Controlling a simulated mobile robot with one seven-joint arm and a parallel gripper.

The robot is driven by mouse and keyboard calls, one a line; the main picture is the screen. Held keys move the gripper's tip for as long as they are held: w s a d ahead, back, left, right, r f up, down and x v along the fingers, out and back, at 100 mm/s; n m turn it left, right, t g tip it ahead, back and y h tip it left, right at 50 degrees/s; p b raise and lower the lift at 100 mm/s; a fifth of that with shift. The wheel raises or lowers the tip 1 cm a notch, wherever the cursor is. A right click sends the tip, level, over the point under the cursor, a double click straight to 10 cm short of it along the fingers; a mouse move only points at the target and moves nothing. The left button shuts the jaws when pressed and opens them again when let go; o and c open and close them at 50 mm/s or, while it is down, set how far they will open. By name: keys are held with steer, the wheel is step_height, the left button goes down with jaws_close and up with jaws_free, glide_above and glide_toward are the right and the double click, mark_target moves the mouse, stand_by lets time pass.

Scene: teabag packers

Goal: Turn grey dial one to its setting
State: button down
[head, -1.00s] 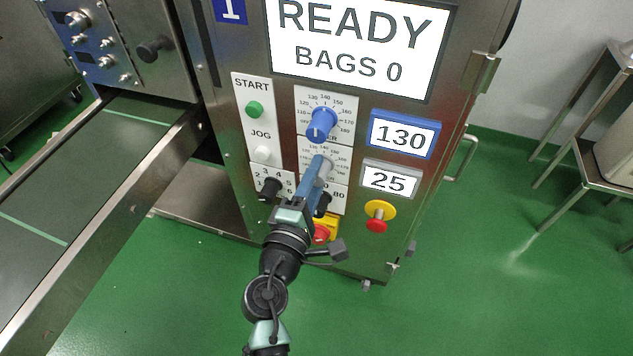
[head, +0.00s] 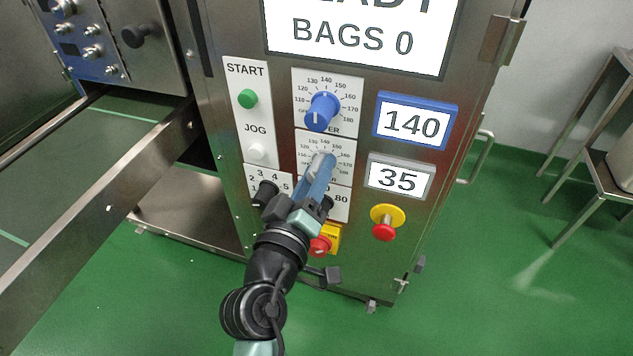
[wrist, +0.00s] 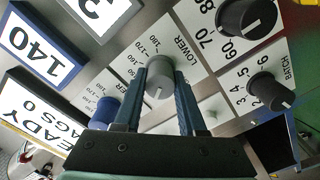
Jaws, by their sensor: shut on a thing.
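The grey dial (wrist: 158,83) sits on the plate marked LOWER. In the wrist view my gripper (wrist: 160,76) has its two blue fingers on either side of it, shut on it. In the head view my gripper (head: 318,178) reaches the panel from below and hides most of the grey dial. The grey-framed display (head: 399,177) reads 35. The blue-framed display (head: 415,122) reads 140. The dial's pointer is hard to read in both views.
The blue dial (head: 322,111) is just above my gripper. Black knobs (wrist: 248,18) and (wrist: 270,91), the latter marked BATCH, flank it. A red stop button (head: 384,231) on yellow is at lower right. A conveyor (head: 100,150) lies left.

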steer(key=m+b, duration=0.2)
steer(key=shift+f+m, duration=0.2)
steer(key=shift+m, duration=0.1)
steer(key=shift+r+m+b, duration=0.15)
steer(key=shift+m+b, duration=0.8)
steer(key=shift+m, duration=0.65)
steer(key=shift+c, duration=2.4)
jaws_free()
steer(key=shift+r, duration=0.1)
steer(key=shift+s, duration=0.1)
steer(key=p+v, duration=0.2)
steer(key=v, duration=1)
steer(key=shift+s+p, duration=0.3)
steer(key=shift+s, duration=0.1)
steer(key=shift+a, duration=0.1)
